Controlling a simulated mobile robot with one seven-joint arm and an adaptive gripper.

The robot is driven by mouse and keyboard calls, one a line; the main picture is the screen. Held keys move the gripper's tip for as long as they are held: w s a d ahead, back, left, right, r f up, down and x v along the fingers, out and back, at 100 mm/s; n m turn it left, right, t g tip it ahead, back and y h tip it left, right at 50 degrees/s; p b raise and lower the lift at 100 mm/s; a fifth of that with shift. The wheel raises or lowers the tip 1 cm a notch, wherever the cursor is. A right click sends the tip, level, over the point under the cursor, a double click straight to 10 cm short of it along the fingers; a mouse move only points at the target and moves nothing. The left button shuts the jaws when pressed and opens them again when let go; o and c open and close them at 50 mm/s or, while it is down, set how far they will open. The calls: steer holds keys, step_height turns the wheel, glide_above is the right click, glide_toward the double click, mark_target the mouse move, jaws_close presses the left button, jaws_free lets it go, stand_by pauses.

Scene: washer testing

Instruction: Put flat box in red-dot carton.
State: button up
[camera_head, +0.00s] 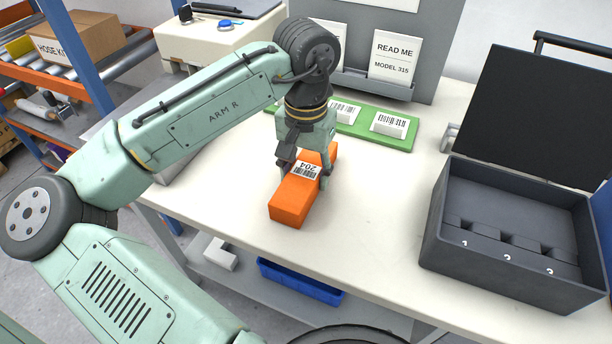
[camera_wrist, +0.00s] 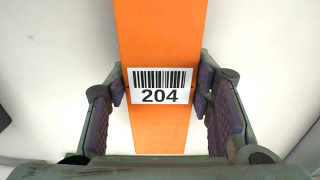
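An orange elongated box (camera_head: 290,203) with a white 204 barcode label is at the middle of the white table. It is the only loose box I see on the table; whether it rests there or hangs just above it I cannot tell. My gripper (camera_head: 304,176) points down over it, one finger on each side. In the wrist view the box (camera_wrist: 160,30) runs between my gripper's fingers (camera_wrist: 160,88), and both pads appear to touch its sides at the label. No carton with a red dot shows in either view.
An open dark case (camera_head: 505,260) with numbered slots stands at the right of the table (camera_head: 375,235). A green strip (camera_head: 365,132) with white labelled blocks and a grey panel with READ ME cards (camera_head: 394,55) are behind. A blue bin (camera_head: 300,282) is below. A HOSE KIT carton (camera_head: 80,35) sits on the left rack.

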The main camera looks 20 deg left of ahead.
mark_target(306, 170)
steer(key=c, duration=1)
steer(key=shift+r, duration=0.15)
step_height(306, 170, up, 18)
steer(key=shift+f, duration=0.1)
